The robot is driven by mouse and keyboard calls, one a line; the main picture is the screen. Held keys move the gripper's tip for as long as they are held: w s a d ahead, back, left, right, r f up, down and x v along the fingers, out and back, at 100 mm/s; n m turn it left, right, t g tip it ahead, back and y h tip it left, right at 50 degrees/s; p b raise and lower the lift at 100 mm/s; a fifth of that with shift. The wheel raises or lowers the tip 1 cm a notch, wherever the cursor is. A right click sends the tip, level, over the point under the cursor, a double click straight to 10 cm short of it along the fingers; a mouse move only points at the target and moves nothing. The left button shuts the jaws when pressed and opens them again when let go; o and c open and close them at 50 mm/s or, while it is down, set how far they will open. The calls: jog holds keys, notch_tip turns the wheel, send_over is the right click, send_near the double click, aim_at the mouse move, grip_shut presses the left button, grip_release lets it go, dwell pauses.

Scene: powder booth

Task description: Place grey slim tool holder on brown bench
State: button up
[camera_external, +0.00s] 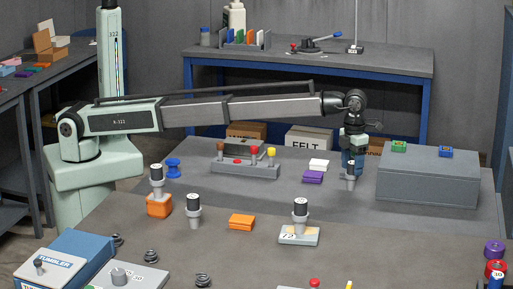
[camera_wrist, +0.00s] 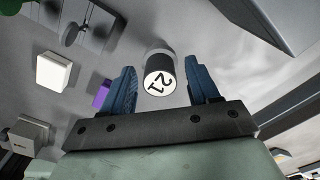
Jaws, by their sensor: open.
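A slim grey tool holder (camera_external: 351,182) stands upright on the grey-brown bench top (camera_external: 270,200), left of a large grey box. In the wrist view the tool holder (camera_wrist: 157,68) has a black body and a white end label that looks like "21" or "12". My gripper (camera_external: 353,158) is directly above the holder, pointing down. In the wrist view my gripper (camera_wrist: 157,90) is open, with one blue finger on each side of the holder's top and visible gaps. Other black-topped grey holders stand on an orange block (camera_external: 159,207), on the bench (camera_external: 194,212) and on a pale plate (camera_external: 299,237).
The large grey box (camera_external: 428,178) stands close on the right. A purple block (camera_external: 313,177) and white block (camera_external: 318,165) lie left of my gripper, beyond them a lever unit (camera_external: 245,168). An orange block (camera_external: 241,222) lies nearer. Bench between plate and grey box is clear.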

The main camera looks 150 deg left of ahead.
notch_tip(320, 180, up, 12)
jog(key=shift+r, duration=0.15)
dwell(0.5)
